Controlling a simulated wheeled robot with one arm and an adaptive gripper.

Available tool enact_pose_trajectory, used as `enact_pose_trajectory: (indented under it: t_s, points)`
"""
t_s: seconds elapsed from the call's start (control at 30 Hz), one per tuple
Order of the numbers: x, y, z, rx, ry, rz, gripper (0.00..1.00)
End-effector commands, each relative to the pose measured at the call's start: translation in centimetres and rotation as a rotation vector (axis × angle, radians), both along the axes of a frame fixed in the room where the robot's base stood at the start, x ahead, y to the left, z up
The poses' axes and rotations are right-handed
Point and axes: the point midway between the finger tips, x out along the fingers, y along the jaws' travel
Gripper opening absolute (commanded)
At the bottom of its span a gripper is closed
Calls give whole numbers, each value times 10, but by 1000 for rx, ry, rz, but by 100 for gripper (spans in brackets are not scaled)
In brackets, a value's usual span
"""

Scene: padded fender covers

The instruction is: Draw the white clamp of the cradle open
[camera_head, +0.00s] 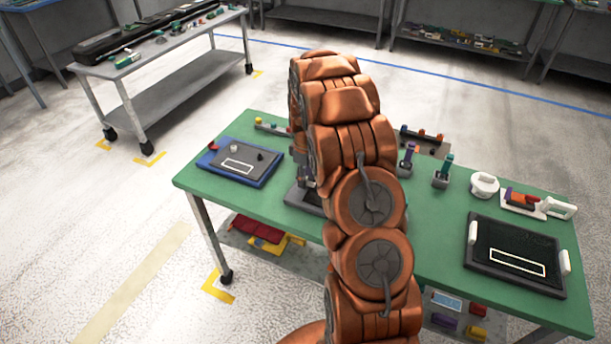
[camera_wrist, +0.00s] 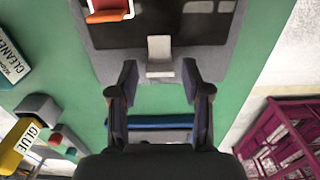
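In the wrist view, a pale white-grey upright tab (camera_wrist: 160,55), which looks like the clamp, stands at the near edge of a grey base with a dark middle (camera_wrist: 110,66), apparently the cradle. My gripper (camera_wrist: 158,82) is open, its two dark fingers apart on either side of the tab's line. The tab lies just beyond and between the fingertips, with no visible contact.
An orange part (camera_wrist: 108,8) is at the wrist view's upper left. On the green table (camera_head: 415,245) are a blue-edged tray (camera_head: 240,178), a black tray (camera_head: 485,272), and small tools. Bare green table flanks the base.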

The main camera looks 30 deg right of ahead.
Motion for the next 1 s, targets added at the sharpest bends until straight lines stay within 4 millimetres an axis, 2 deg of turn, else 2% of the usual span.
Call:
enact_pose_trajectory:
  t_s: [0.07,0.4,0.83,1.0]
  points:
    - [0,0,0,0,0,0,36]
    - [0,0,0,0,0,0,1]
    - [1,0,0,-1,-1,0,0]
    - [12,7,-3,0,-1,3,0]
